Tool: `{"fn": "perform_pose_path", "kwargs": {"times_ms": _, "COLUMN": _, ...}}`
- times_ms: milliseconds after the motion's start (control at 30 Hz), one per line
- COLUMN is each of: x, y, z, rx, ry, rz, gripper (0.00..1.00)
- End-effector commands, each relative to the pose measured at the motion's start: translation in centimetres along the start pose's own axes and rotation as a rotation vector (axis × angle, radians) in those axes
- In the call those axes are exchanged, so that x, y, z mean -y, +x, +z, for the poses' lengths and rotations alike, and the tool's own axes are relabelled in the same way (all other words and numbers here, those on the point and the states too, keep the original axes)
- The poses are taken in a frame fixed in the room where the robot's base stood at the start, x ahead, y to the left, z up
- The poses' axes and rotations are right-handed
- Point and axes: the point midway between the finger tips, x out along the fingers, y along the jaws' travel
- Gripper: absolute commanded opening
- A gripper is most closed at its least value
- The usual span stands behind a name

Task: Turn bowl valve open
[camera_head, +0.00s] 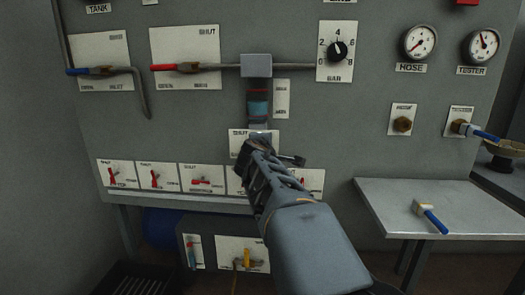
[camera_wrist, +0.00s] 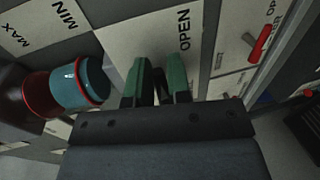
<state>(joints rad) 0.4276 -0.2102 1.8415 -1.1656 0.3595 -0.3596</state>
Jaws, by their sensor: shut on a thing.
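The bowl (camera_head: 259,107), blue with a red band, hangs on the panel below a grey block. It also shows at the left of the wrist view (camera_wrist: 82,88). My gripper (camera_head: 262,145) is in front of this plate. In the wrist view its green fingers (camera_wrist: 161,80) are close together on a dark valve handle, mostly hidden between them. The handle's exact angle cannot be told.
Red-handled valves (camera_head: 155,180) line the row to the left of my gripper. A grey shelf (camera_head: 385,200) with a blue-handled tool (camera_head: 431,219) stands at the right. Gauges and knobs fill the upper right panel. Blue- and red-handled valves sit upper left.

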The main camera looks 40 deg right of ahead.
Motion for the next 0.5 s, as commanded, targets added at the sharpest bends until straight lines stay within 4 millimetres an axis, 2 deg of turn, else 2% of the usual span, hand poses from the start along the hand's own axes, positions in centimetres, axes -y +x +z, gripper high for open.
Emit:
{"fn": "perform_pose_path", "kwargs": {"times_ms": 467, "x": -0.01, "y": 0.00, "z": -0.04, "rx": -0.004, "ry": 0.015, "rz": 0.001, "gripper": 0.00}}
{"fn": "perform_pose_path", "kwargs": {"times_ms": 500, "x": -0.01, "y": 0.00, "z": -0.04, "rx": -0.004, "ry": 0.015, "rz": 0.001, "gripper": 0.19}}
